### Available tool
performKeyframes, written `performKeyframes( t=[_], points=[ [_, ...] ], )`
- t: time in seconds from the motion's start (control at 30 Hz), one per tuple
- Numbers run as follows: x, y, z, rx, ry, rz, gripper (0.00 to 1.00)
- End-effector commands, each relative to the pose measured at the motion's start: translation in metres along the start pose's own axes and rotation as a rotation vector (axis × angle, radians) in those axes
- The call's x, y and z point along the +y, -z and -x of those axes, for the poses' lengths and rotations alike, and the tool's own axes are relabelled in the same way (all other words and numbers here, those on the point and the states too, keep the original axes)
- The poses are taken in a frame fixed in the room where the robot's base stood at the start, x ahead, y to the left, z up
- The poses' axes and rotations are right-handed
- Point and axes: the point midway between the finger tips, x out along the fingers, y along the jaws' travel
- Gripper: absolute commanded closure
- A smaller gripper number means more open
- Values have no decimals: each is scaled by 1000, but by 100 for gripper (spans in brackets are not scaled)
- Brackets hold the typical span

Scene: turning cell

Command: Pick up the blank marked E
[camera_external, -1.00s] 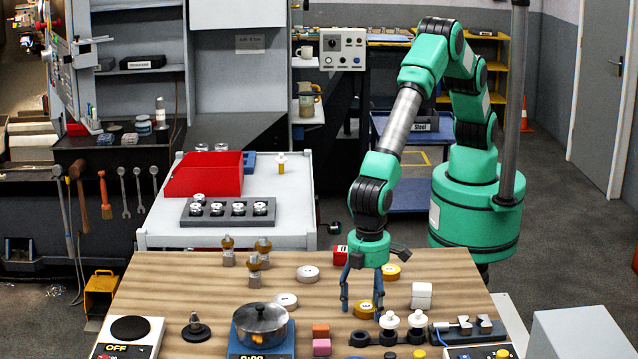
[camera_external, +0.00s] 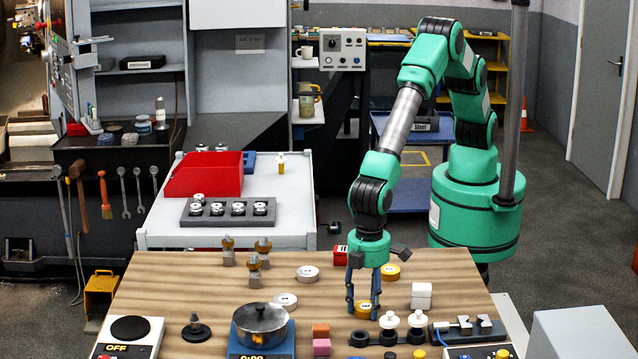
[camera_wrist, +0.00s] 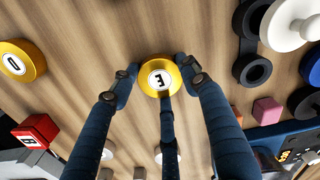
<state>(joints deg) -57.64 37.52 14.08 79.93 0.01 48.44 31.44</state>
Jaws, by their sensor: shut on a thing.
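The blank marked E (camera_wrist: 160,77) is a short gold disc with a white label on its top, lying on the wooden table. In the external view the same blank (camera_external: 361,313) is partly hidden by my fingers. My gripper (camera_external: 363,305) points down over it, shut on it with fingers against opposite sides. In the wrist view my gripper (camera_wrist: 157,82) has the disc between its fingertips and the letter E faces up. I see no clear gap between the blank and the table.
Another gold blank (camera_wrist: 22,62), marked D, lies apart, with a red box (camera_wrist: 36,131) near it. Bare wood lies left of my gripper.

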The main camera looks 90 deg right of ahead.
Motion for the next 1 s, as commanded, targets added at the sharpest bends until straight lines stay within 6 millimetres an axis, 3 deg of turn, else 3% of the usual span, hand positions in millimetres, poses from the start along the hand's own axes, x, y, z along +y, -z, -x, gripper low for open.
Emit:
performKeyframes(
  t=[0.33, 0.6, 1.0],
  points=[
    [0, 1, 10, 2, 1, 0, 100],
    [-1, 1, 41, 3, 2, 0, 100],
    [29, -51, 43, 1, 0, 0, 100]
  ],
)
